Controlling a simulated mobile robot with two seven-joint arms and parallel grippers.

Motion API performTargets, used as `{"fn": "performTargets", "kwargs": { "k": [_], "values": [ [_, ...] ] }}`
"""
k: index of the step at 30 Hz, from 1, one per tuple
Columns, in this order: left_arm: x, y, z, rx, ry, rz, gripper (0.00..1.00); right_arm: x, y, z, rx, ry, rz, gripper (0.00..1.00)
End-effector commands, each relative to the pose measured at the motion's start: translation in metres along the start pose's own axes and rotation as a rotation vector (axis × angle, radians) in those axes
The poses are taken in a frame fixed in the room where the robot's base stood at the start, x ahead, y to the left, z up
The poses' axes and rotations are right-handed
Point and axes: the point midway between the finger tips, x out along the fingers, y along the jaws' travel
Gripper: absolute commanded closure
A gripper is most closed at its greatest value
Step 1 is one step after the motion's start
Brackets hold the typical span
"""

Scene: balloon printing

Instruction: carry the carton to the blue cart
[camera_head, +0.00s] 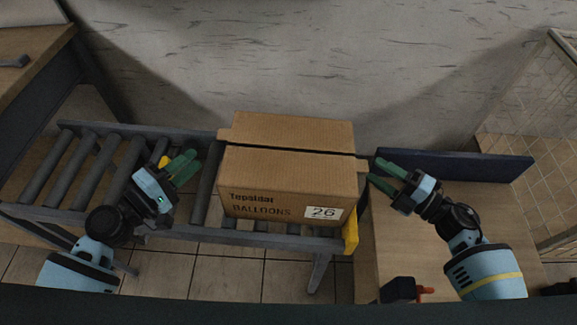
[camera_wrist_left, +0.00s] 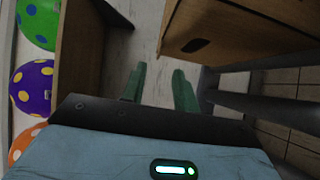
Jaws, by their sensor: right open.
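The brown closed carton (camera_head: 285,175), printed "BALLOONS" with a white "26" label, sits on the right end of the roller conveyor (camera_head: 90,160). My left gripper (camera_head: 186,166) is open and empty, just left of the carton and apart from it. In the left wrist view its green fingers (camera_wrist_left: 160,88) are spread, with the brown side of a box, likely the carton (camera_wrist_left: 240,25), and its dark hand hole to the right. My right gripper (camera_head: 385,172) is open and empty, close to the carton's right side.
A yellow piece (camera_head: 351,232) is at the conveyor's right end. A wire-mesh frame (camera_head: 535,150) stands far right. Dotted balloons (camera_wrist_left: 32,88) show in the left wrist view.

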Motion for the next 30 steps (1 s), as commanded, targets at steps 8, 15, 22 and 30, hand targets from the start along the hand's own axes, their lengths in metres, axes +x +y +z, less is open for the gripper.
{"fn": "performTargets", "kwargs": {
  "k": [8,15,22,30],
  "values": [
    [0.002,0.000,0.000,0.001,0.000,0.000,0.70,0.002,0.000,0.000,0.000,0.000,0.001,0.52],
    [0.028,0.001,-0.001,0.003,0.000,0.002,0.70,0.028,0.001,0.000,0.000,0.001,0.003,0.52],
    [0.060,0.000,0.000,0.001,0.000,0.001,0.70,0.060,0.001,0.000,0.000,0.001,0.002,0.52],
    [0.077,0.000,0.000,0.001,0.001,0.000,0.70,0.077,0.000,0.000,-0.001,0.000,0.000,0.52]
  ]
}}
